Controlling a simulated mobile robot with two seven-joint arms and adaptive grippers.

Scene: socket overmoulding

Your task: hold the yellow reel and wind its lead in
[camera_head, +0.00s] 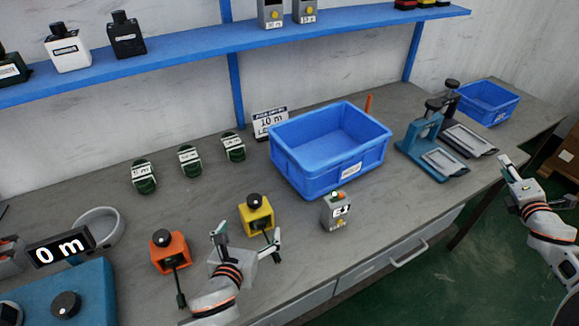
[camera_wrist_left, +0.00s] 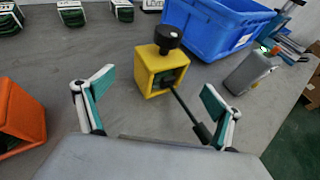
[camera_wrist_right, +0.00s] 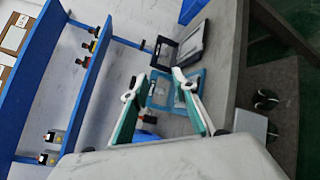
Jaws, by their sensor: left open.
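The yellow reel (camera_head: 257,216) is a yellow box with a black knob on top, standing on the bench. In the left wrist view the yellow reel (camera_wrist_left: 160,72) shows a dark opening, and its black lead (camera_wrist_left: 190,112) comes out and ends in a dark plug on the bench. My left gripper (camera_head: 248,238) is open and just in front of the reel, its fingers (camera_wrist_left: 155,95) spread to either side and apart from it. My right gripper (camera_head: 512,172) is away at the right, beyond the bench's front edge; its fingers (camera_wrist_right: 165,100) are apart and empty.
An orange reel (camera_head: 169,252) with its own lead stands left of my left gripper. A grey box (camera_head: 337,212) stands right of it. A blue crate (camera_head: 283,160) is behind. A blue machine (camera_head: 90,295) showing "0 m" is at front left.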

